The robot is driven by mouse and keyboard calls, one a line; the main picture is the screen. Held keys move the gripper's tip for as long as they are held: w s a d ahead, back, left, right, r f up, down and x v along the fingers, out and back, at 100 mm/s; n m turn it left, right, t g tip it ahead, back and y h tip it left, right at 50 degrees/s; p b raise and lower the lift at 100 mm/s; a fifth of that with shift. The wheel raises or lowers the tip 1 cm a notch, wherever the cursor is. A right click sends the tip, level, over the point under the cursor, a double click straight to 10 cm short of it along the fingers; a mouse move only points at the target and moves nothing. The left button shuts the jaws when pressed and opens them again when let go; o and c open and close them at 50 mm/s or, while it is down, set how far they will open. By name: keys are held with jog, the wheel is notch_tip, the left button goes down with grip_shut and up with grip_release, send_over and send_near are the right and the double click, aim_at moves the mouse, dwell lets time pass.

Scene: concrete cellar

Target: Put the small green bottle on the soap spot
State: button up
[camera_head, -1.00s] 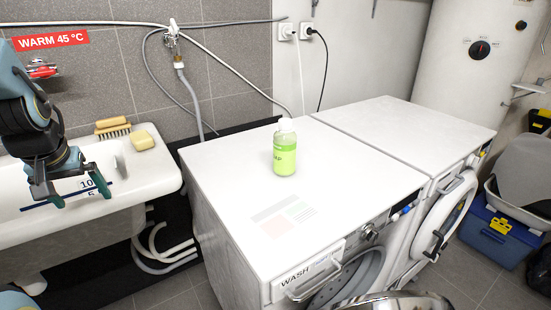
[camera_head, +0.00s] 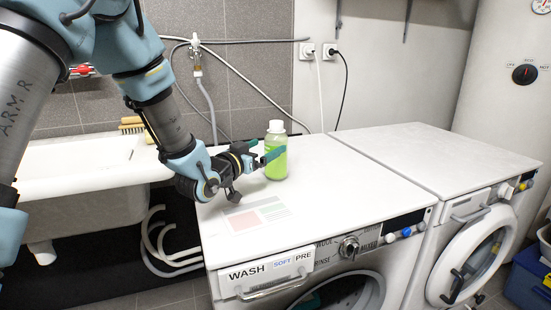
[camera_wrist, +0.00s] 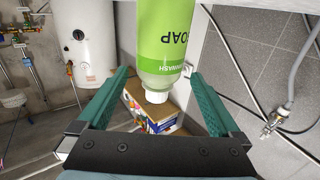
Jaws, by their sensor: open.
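The small green bottle (camera_head: 277,168) with a white cap stands upright on the white washing machine top (camera_head: 330,180), towards its back edge. My gripper (camera_head: 264,151) is open and level with the bottle, reaching it from the left. In the wrist view the bottle (camera_wrist: 166,35) appears upside down, between the two spread teal fingers or just beyond their tips; I cannot tell which. Its label reads "SOAP". A printed patch (camera_head: 258,214) with grey, pink and green areas lies on the machine top in front of the bottle, partly behind my gripper. Nothing stands on its visible part.
A second white machine (camera_head: 435,150) stands against the right side. A sink (camera_head: 75,170) is at the left, with a brush (camera_head: 131,124) on its rim. Hoses and plugged cables run along the wall behind. A cardboard box (camera_wrist: 150,112) shows beyond the bottle in the wrist view.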

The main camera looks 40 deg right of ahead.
aim_at(281, 139)
jog(key=p+x, duration=0.2)
jog(key=x, duration=0.6)
jog(key=shift+d+f, duration=0.1)
jog(key=shift+d, duration=0.05)
jog(key=c, duration=1.4)
grip_shut()
